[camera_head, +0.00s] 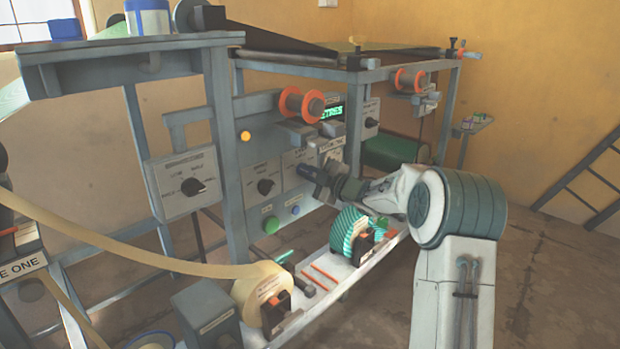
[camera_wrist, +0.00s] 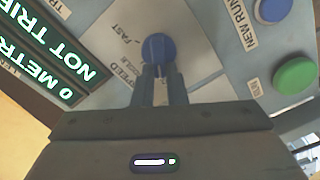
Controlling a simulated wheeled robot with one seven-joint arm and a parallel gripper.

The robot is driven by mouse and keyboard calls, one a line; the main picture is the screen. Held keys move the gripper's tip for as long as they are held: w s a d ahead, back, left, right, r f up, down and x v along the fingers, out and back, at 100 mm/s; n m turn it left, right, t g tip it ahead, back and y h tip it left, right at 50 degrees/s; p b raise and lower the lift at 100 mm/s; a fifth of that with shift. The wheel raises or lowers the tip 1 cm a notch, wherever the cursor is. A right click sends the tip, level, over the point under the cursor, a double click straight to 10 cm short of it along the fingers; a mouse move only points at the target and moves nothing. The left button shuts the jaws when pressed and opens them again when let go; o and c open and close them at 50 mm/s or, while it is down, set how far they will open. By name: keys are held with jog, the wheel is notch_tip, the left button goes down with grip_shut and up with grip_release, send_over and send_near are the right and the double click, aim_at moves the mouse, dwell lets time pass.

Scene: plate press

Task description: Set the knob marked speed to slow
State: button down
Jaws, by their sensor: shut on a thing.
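The speed knob (camera_wrist: 159,46) is a round blue knob on a pale panel, with SPEED and FAST lettered beside it in the wrist view. A further word by the knob is partly covered by my fingers. I cannot read which mark the knob points at. My gripper (camera_wrist: 160,72) is shut on the knob, its two fingers close together at the knob's near edge.
A green-lit display (camera_wrist: 45,55) sits beside the knob panel. A blue button (camera_wrist: 273,9) and a green button (camera_wrist: 296,75) are on the other side. Black knobs (camera_head: 265,186) (camera_head: 194,187) are on nearby panels. A shelf with rolls (camera_head: 262,285) lies below my arm.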

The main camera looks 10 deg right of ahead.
jog(key=shift+f+n, duration=0.1)
jog(key=shift+n, duration=0.2)
dwell(0.4)
jog(key=c, duration=1.5)
grip_release()
jog(key=shift+o, duration=0.2)
jog(key=shift+s+d, duration=0.1)
jog(key=p+v, duration=0.3)
jog(key=v, duration=1)
jog(key=shift+s+d, duration=0.2)
jog(key=shift+s, duration=0.1)
